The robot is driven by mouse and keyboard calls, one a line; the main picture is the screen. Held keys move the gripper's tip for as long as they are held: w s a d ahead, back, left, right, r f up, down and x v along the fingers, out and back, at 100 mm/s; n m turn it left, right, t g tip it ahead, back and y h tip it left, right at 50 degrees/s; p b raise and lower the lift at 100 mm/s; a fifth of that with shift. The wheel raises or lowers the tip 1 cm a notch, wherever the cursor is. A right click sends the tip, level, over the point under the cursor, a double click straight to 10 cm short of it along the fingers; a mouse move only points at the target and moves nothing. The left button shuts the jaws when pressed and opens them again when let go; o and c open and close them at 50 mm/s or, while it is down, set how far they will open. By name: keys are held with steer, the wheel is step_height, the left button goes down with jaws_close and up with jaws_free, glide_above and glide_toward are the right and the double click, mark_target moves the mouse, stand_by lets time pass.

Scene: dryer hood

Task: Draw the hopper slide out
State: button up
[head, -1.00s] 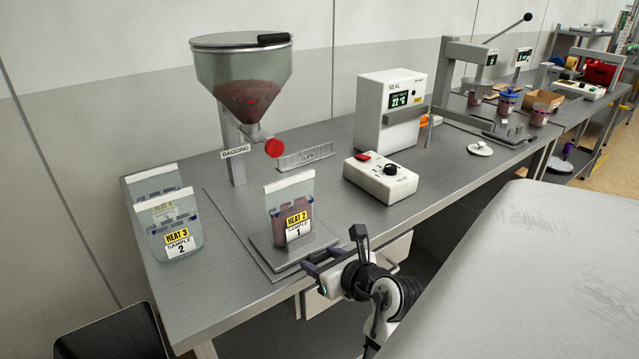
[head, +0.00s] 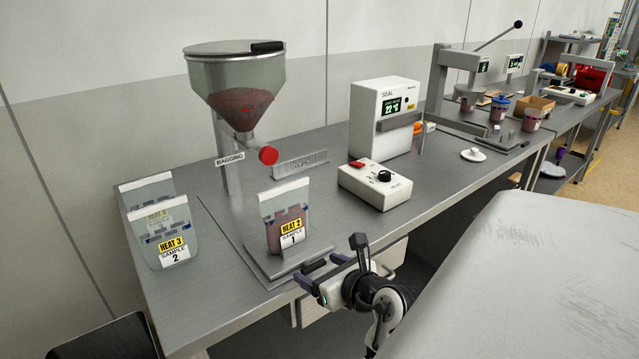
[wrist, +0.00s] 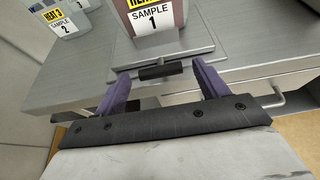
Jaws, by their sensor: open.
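The hopper (head: 238,85) stands at the back left of the bench, with dark reddish material inside and a red knob (head: 268,155) at its outlet. Below and in front, a flat grey plate (head: 262,262) bears a clear bag (head: 285,222) labelled Heat 2, Sample 1. A short black handle (head: 314,265) sits at the plate's front edge; it shows in the wrist view too (wrist: 160,72). My gripper (head: 321,271) is open at this edge. In the wrist view its purple fingers (wrist: 161,77) stand either side of the handle, with gaps on both sides.
A control box (head: 375,184) and a sealer (head: 385,115) stand to the right. Below the bench top is a drawer front (wrist: 250,90) with a bar handle. A grey surface (head: 520,270) fills the lower right.

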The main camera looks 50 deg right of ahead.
steer(key=b+v, duration=0.2)
steer(key=v, duration=1)
steer(key=shift+s+a, duration=0.15)
steer(key=shift+s, duration=0.2)
steer(key=shift+r, duration=0.1)
